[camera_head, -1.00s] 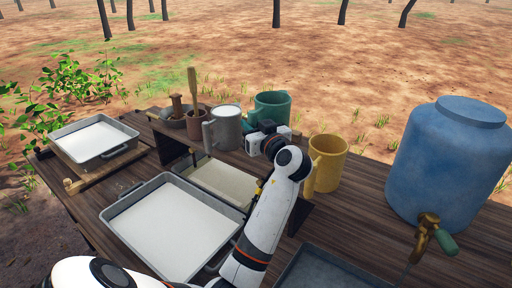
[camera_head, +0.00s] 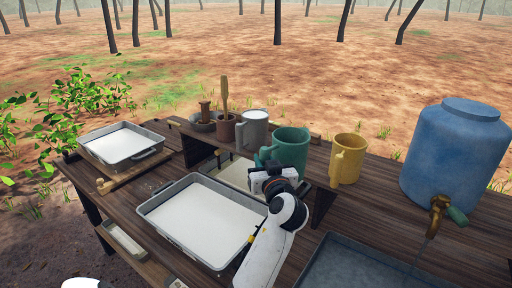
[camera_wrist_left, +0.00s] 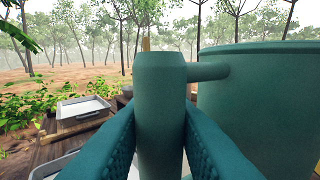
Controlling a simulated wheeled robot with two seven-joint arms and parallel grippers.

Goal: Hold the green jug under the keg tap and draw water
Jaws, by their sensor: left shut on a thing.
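The green jug (camera_head: 291,146) is upright near the shelf's front edge, between the grey mug and the yellow mug. My left gripper (camera_head: 268,172) is shut on its handle (camera_wrist_left: 160,95); in the left wrist view the fingers flank the handle and the jug body (camera_wrist_left: 258,105) fills the right side. I cannot tell how high its base is, as the gripper partly hides it. The blue keg (camera_head: 455,155) stands at the right, well apart from the jug. Its brass tap (camera_head: 438,204) has a green handle (camera_head: 457,216). A thin line runs down below the tap. My right gripper is out of view.
A grey mug (camera_head: 254,130) and yellow mug (camera_head: 347,160) flank the jug. A mortar (camera_head: 201,122) stands behind. Trays of white liquid (camera_head: 160,212) lie at the left and centre. An empty dark tray (camera_head: 345,272) lies below the tap.

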